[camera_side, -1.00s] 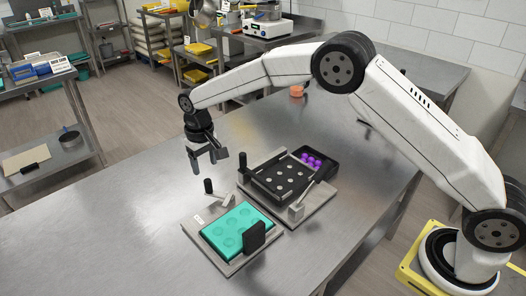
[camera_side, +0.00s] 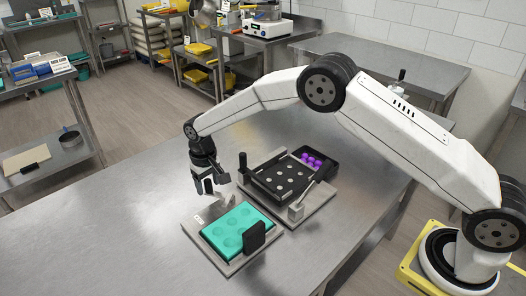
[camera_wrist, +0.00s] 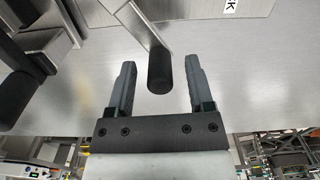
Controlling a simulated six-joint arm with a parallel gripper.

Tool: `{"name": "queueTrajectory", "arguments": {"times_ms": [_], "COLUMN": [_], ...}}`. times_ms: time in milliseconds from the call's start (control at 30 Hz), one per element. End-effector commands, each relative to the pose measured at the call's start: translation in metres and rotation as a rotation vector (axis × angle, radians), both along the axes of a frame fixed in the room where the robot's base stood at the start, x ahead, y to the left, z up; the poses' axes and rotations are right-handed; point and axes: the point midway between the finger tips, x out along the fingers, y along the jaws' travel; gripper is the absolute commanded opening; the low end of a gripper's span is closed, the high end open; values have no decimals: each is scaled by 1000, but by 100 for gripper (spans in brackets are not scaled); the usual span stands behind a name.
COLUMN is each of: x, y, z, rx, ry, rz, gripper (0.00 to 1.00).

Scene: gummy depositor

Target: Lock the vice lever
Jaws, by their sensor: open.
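The vice lever (camera_wrist: 159,72) has a black cylindrical grip on a flat metal arm. In the wrist view its grip stands between the two open fingers of my gripper (camera_wrist: 155,80), with a gap on each side. In the side view my gripper (camera_side: 208,190) is low over the back left corner of the vice and hides the lever's grip; part of the pale lever arm (camera_side: 229,200) shows beside it. The vice plate (camera_side: 192,228) carries a teal mould (camera_side: 236,228) with round cavities and a black block (camera_side: 254,236) at its front right edge.
Behind the vice is a second fixture with a black tray (camera_side: 281,178), an upright black handle (camera_side: 243,162) and a metal lever (camera_side: 297,211). A black bin of purple gummies (camera_side: 311,160) adjoins it. The steel table (camera_side: 110,235) is clear to the left.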

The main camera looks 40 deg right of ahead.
Motion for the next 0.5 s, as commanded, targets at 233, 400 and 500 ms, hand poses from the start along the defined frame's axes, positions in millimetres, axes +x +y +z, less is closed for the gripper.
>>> {"name": "queueTrajectory", "arguments": {"times_ms": [233, 400, 500], "x": [0, 0, 0], "y": [0, 0, 0], "z": [-5, -5, -5], "rx": [0, 0, 0], "ry": [0, 0, 0], "rz": [0, 0, 0], "gripper": [67, 55, 23]}}
